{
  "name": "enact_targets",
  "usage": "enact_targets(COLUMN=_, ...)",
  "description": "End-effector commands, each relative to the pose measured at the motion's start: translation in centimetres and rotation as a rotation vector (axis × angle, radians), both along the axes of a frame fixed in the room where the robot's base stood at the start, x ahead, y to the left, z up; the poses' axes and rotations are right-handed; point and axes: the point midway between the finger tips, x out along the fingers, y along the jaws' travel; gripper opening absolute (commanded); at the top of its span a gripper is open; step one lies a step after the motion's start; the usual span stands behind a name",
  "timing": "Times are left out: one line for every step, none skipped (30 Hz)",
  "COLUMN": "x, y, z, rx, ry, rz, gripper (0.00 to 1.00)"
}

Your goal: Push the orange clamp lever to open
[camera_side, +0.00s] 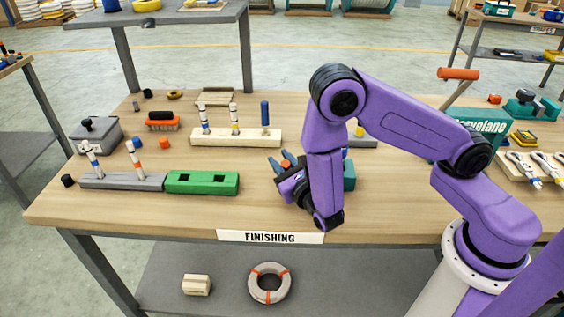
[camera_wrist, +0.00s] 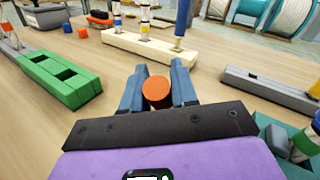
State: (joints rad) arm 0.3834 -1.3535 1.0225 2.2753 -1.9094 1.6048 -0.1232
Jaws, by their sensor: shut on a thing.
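My gripper (camera_side: 281,163) is low over the front middle of the bench, its blue fingers pointing away from my base. In the wrist view my gripper (camera_wrist: 158,76) has its fingers on either side of a round orange end (camera_wrist: 157,92) and is shut on it. This looks like the orange lever's end; its lower part is hidden by my gripper. A teal block (camera_side: 348,174) stands just right of my gripper, partly hidden by my arm. In the wrist view the teal block (camera_wrist: 272,130) carries an upright striped rope end.
A green slotted block (camera_side: 202,182) joins a grey block (camera_side: 122,181) with two rope ends at left. A cream block (camera_side: 236,138) with three upright pieces stands beyond my gripper. An orange-headed tool (camera_side: 458,74) is at right. Bare bench lies left of my gripper.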

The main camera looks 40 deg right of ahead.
Motion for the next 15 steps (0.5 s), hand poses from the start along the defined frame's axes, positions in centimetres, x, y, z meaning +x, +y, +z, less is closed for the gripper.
enact_targets(x=0.1, y=-0.1, z=0.1, rx=0.012, ry=0.011, rz=0.0, gripper=0.0)
enact_targets(x=0.1, y=-0.1, z=0.1, rx=0.019, ry=0.018, rz=0.0, gripper=0.0)
enact_targets(x=0.2, y=-0.2, z=0.2, rx=0.032, ry=0.03, rz=0.0, gripper=0.0)
enact_targets(x=0.3, y=-0.3, z=0.2, rx=0.043, ry=0.04, rz=-0.001, gripper=0.0)
enact_targets(x=0.3, y=-0.4, z=0.3, rx=0.054, ry=0.051, rz=-0.001, gripper=0.0)
enact_targets(x=0.5, y=-0.5, z=0.3, rx=0.071, ry=0.069, rz=-0.001, gripper=0.0)
enact_targets(x=0.6, y=-0.6, z=0.3, rx=0.086, ry=0.083, rz=-0.001, gripper=0.0)
enact_targets(x=0.7, y=-0.7, z=0.4, rx=0.103, ry=0.098, rz=-0.001, gripper=0.0)
enact_targets(x=0.8, y=-0.9, z=0.4, rx=0.124, ry=0.121, rz=-0.001, gripper=0.0)
enact_targets(x=0.9, y=-1.0, z=0.5, rx=0.143, ry=0.138, rz=-0.001, gripper=0.0)
enact_targets(x=1.1, y=-1.1, z=0.5, rx=0.162, ry=0.157, rz=-0.002, gripper=0.0)
enact_targets(x=1.2, y=-1.3, z=0.5, rx=0.187, ry=0.182, rz=-0.001, gripper=0.0)
enact_targets(x=1.4, y=-1.4, z=0.5, rx=0.207, ry=0.202, rz=-0.002, gripper=0.0)
enact_targets(x=1.5, y=-1.6, z=0.5, rx=0.228, ry=0.222, rz=-0.002, gripper=0.0)
enact_targets(x=1.7, y=-1.8, z=0.5, rx=0.255, ry=0.248, rz=-0.002, gripper=0.0)
